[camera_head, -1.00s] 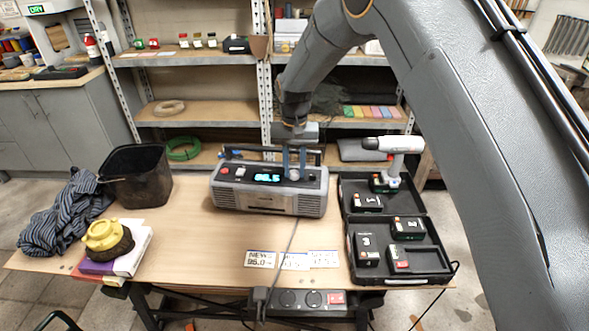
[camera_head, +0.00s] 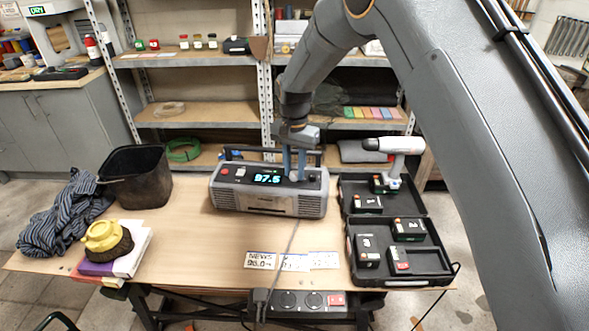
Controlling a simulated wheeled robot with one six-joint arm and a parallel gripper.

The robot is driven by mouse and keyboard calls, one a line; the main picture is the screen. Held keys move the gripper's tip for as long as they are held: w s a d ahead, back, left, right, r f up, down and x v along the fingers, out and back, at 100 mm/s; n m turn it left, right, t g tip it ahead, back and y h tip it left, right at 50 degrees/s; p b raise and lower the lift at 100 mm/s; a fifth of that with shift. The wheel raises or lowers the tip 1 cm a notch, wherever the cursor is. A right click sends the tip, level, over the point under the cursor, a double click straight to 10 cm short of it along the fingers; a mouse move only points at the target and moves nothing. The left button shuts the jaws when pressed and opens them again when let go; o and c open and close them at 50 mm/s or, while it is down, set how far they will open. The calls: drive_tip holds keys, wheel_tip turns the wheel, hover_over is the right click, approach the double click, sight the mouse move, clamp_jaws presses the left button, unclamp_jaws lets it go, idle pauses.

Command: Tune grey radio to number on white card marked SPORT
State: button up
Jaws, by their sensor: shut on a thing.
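The grey radio (camera_head: 268,196) stands on the workbench, its lit display (camera_head: 268,179) reading what looks like 97.5. My gripper (camera_head: 293,176) reaches down from above and is shut on the radio's tuning knob (camera_head: 295,175), right of the display. Its fingers partly hide the knob. In front of the radio lie three white cards in a row. The left card (camera_head: 260,260) reads NEWS and about 96.0. The middle card (camera_head: 293,262) and the right card (camera_head: 324,260) are too blurred or washed out to read, so I cannot tell which is marked SPORT.
An open black case (camera_head: 436,277) with several numbered batteries and a white drill-like tool (camera_head: 392,155) stands right of the radio. A black bin (camera_head: 140,178), a striped cloth (camera_head: 62,215) and a yellow-topped brush (camera_head: 104,236) are at the left. A cable runs over the bench front.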

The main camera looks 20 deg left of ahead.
sight(295, 173)
drive_tip(key=o, duration=1.1)
drive_tip(key=shift+r+b, duration=1.05)
drive_tip(key=shift+r, duration=2.9)
drive_tip(key=shift+d, duration=0.1)
drive_tip(key=s+d, duration=0.2)
drive_tip(key=d, duration=1.1)
drive_tip(key=s+d, duration=0.7)
drive_tip(key=d, duration=0.1)
drive_tip(key=s+d+f+n, duration=0.1)
drive_tip(key=s+d, duration=0.7)
drive_tip(key=s+d+n, duration=0.1)
drive_tip(key=s+d, duration=0.7)
drive_tip(key=shift+s+d+f+t, duration=0.1)
drive_tip(key=shift+d+f+t, duration=0.15)
drive_tip(key=shift+d+t, duration=0.15)
